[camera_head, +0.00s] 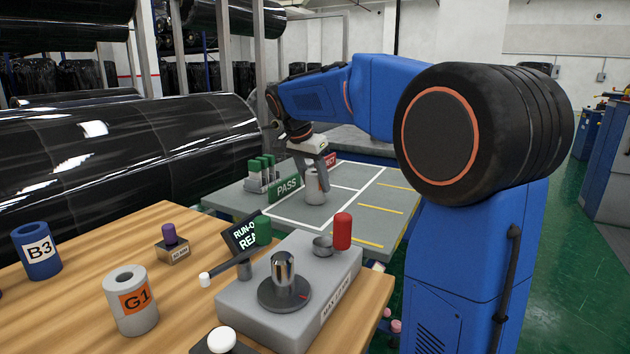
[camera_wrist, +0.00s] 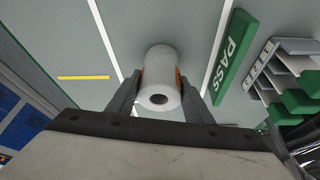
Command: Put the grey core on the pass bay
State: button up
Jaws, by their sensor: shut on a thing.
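My gripper (camera_head: 316,174) is shut on a grey core (camera_head: 315,190), with one finger on each side of it. The wrist view also shows this core (camera_wrist: 161,68) between the fingers, with orange label edges beside them. The core is upright inside the white-lined pass bay (camera_head: 286,213), beside the green PASS sign (camera_head: 286,187). I cannot tell whether its base touches the grey table. Another grey core (camera_head: 131,300), marked G1 on an orange label, stands on the wooden table at the lower left.
A blue B3 core (camera_head: 37,251) and a grey tester (camera_head: 290,290) with a red cylinder are on the wooden table. Green-topped pieces (camera_head: 262,172) stand left of the bay, and a red sign (camera_head: 329,160) stands behind. The grey table's right side is clear.

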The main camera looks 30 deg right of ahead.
jog(key=o, duration=1.1)
jog(key=shift+f, duration=0.1)
jog(key=shift+o, duration=0.2)
jog(key=v, duration=1.2)
jog(key=shift+s, duration=0.1)
